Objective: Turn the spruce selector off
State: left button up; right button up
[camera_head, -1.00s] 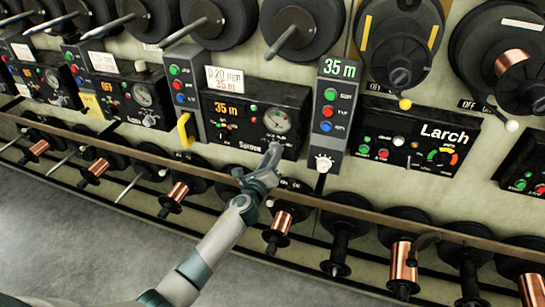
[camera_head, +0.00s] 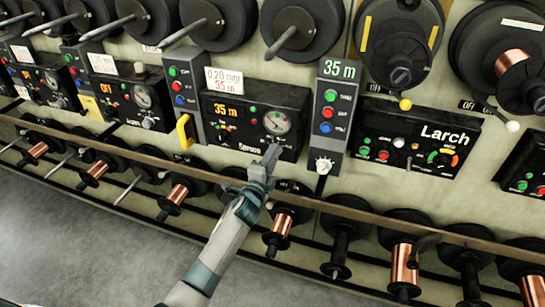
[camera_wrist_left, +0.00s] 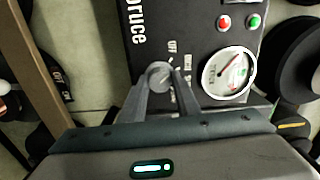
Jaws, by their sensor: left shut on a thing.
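The spruce panel (camera_head: 238,131) is a black box with an orange 35 m display and a round gauge (camera_head: 276,122). In the left wrist view its label reads "pruce", partly cut off, beside the white gauge (camera_wrist_left: 228,73). The selector knob (camera_wrist_left: 159,73) is a small grey round knob with white markings around it, OFF among them. My left gripper (camera_head: 271,158) is at the panel's lower right edge, its fingers closed on both sides of the knob. The knob's pointer direction is hard to tell. My right gripper is not in view.
A narrow module with a 35 m readout (camera_head: 340,69) and white knob (camera_head: 323,165) stands just right of the panel. The Larch panel (camera_head: 418,135) is further right. A rail (camera_head: 360,212) and copper spools run below. A yellow handle (camera_head: 185,131) juts out at left.

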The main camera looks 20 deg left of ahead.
pick_arm(q)
jog(key=n, duration=0.3)
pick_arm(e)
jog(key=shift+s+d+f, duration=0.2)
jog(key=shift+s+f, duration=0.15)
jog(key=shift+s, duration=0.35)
pick_arm(q)
jog(key=shift+f, duration=0.1)
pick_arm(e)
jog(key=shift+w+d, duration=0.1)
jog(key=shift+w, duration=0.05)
pick_arm(q)
jog(key=o, duration=1)
jog(key=shift+o, duration=0.2)
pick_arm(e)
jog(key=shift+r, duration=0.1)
